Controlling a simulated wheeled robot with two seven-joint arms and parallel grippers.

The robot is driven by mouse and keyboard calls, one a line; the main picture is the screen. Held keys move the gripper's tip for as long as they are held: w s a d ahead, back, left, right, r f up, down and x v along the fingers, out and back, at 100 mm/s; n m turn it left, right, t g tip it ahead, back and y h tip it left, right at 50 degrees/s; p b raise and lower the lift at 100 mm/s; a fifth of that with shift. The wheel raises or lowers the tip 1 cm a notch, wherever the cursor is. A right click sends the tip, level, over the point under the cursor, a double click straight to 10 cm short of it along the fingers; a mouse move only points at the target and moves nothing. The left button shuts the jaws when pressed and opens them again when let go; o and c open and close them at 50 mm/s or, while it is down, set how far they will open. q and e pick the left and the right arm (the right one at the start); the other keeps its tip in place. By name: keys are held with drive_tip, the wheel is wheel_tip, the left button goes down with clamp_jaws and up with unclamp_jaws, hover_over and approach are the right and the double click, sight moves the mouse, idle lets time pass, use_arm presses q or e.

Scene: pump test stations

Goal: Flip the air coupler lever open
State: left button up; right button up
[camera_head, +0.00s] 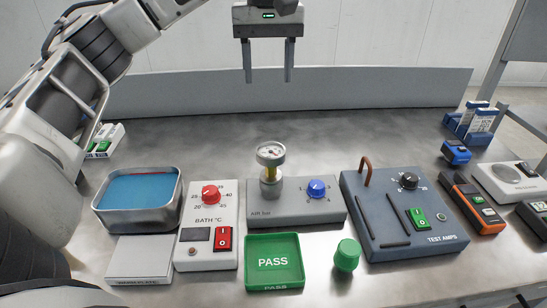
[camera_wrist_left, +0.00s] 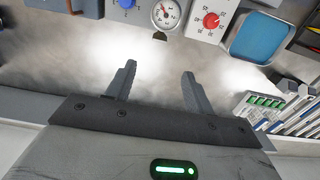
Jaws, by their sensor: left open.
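The grey air station (camera_head: 322,208), marked AIR bar, stands mid-bench. It has a blue knob (camera_head: 316,188) and a round gauge (camera_head: 270,153) on a brass and steel fitting (camera_head: 270,178). I cannot make out a separate coupler lever or its position. My left gripper (camera_head: 268,78) points down, open and empty, above the back of the bench, apart from the fitting. In the left wrist view, the open fingers (camera_wrist_left: 159,70) have bare bench between them, and the gauge (camera_wrist_left: 165,14) is at the top edge. My right gripper is out of view.
Left of the air station are the bath control box (camera_head: 208,248) and a blue-filled metal tray (camera_head: 177,209). A green PASS tray (camera_head: 274,286) and green cap (camera_head: 347,255) stand in front. The TEST AMPS box (camera_head: 423,238) is right. The bench behind the air station is clear.

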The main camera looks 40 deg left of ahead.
use_arm(q)
wheel_tip(320, 180, down, 17)
drive_tip(key=shift+f+b, duration=0.2)
drive_tip(key=shift+b, duration=0.85)
drive_tip(key=c, duration=1)
